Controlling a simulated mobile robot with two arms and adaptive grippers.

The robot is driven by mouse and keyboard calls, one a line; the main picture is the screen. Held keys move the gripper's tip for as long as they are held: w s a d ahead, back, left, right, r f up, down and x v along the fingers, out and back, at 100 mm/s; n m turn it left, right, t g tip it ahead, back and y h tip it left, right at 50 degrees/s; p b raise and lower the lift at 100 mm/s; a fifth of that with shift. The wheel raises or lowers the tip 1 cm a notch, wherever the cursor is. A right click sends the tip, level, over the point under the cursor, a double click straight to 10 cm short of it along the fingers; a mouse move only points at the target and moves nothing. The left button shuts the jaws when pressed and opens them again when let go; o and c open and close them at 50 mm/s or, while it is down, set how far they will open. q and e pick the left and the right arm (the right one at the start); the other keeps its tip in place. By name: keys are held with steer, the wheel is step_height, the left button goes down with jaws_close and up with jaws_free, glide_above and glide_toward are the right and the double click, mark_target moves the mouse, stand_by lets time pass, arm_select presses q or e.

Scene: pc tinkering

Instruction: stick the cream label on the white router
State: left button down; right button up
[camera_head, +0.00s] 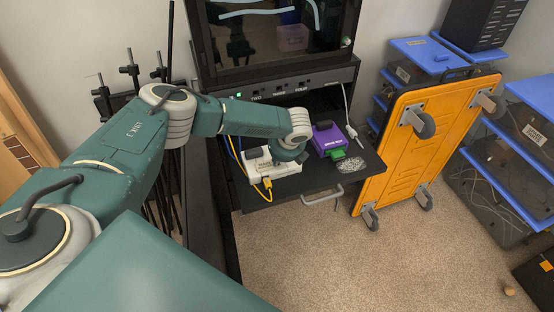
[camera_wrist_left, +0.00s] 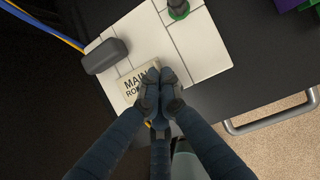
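The white router (camera_head: 286,170) sits on the black pull-out shelf and also fills the upper middle of the left wrist view (camera_wrist_left: 198,45). The cream label (camera_wrist_left: 133,81), with dark lettering starting "MAIN RO", lies flat against the router's top near its edge. The rest of its text is hidden behind my fingers. My left gripper (camera_wrist_left: 162,82) has its fingertips together over the label's right part. I cannot tell whether they pinch the label or only press on it. In the head view the left gripper (camera_head: 289,155) is over the router, its fingers largely hidden. My right gripper is not in view.
A purple box (camera_head: 327,138) with a green connector is right of the router on the shelf (camera_head: 310,182). Blue and yellow cables (camera_head: 266,187) run by the router. A dark block (camera_wrist_left: 105,56) sits on its edge. An orange cart (camera_head: 423,135) stands to the right.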

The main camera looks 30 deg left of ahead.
arm_select(q)
steer(key=c, duration=2.5)
jaws_free()
steer(key=shift+s+f, duration=0.1)
steer(key=shift+f, duration=0.05)
steer(key=o, duration=0.6)
steer(key=shift+o, duration=0.2)
steer(key=shift+d, duration=0.1)
steer(key=v, duration=0.8)
